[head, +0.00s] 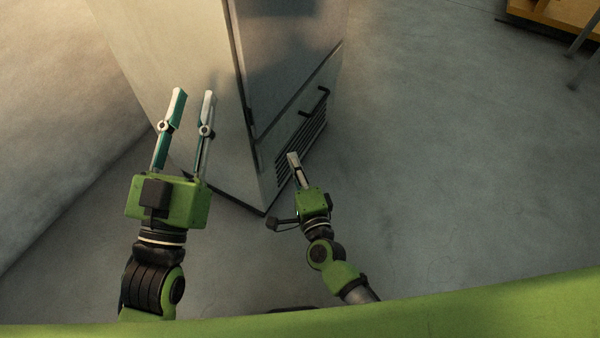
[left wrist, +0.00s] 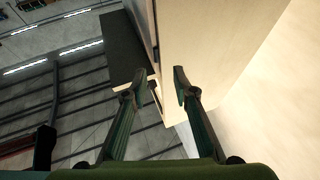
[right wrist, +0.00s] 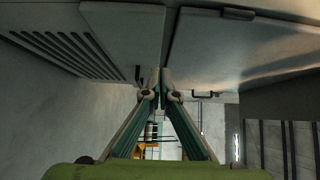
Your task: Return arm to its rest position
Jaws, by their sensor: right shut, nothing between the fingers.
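My left gripper (head: 194,98) is open and empty in the head view, in front of the pale side of a tall cabinet. Its two spread fingers (left wrist: 157,76) also show in the left wrist view, with nothing between them. My right gripper (head: 292,155) is near the cabinet's lower front, by the vent slots. In the right wrist view its fingertips (right wrist: 160,88) meet, and nothing shows between them. Whether either gripper touches the cabinet cannot be told.
The tall cabinet (head: 180,60) stands close ahead, with a dark handle (head: 317,101) and vent slots (head: 302,148) on its front. Bare grey floor (head: 430,150) lies open to the right. A wooden shelf unit (head: 560,14) is at the far upper right. A pale wall (head: 50,120) is at left.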

